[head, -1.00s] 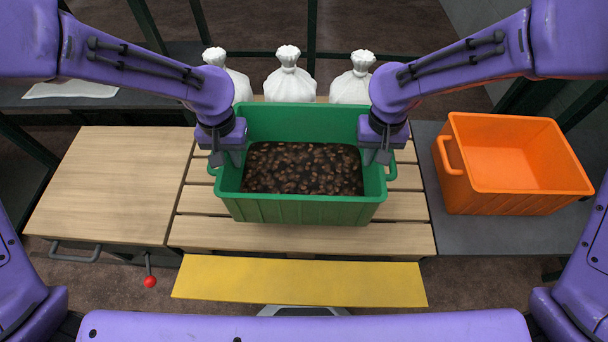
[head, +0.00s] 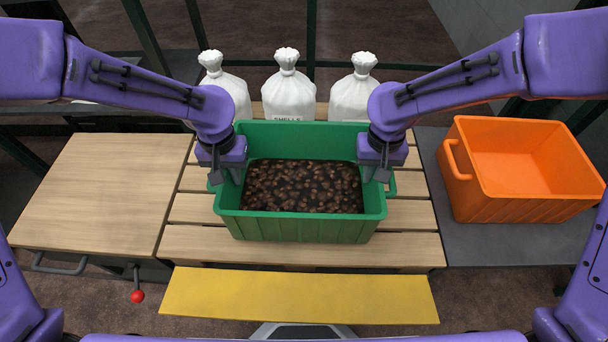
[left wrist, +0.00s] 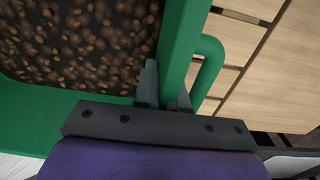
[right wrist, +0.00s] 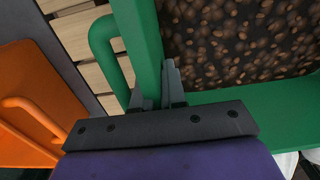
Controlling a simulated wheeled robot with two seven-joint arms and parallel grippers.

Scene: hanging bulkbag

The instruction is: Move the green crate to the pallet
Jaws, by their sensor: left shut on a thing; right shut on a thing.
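The green crate (head: 300,229), filled with brown shell-like bits, is upright over the wooden slatted pallet (head: 200,244), near its middle. I cannot tell whether its bottom touches the slats. My left gripper (head: 224,174) is shut on the crate's left wall, and my right gripper (head: 381,174) is shut on its right wall. In the left wrist view the fingers (left wrist: 166,92) straddle the green rim beside a loop handle. The right wrist view shows the same grip (right wrist: 155,92). The crate's underside is hidden.
Several white tied sacks (head: 288,92) stand behind the crate. An orange crate (head: 520,195) sits on a dark surface at right. A wooden-topped table (head: 95,190) with a red-knobbed lever (head: 138,296) is at left. A yellow plate (head: 300,295) lies in front of the pallet.

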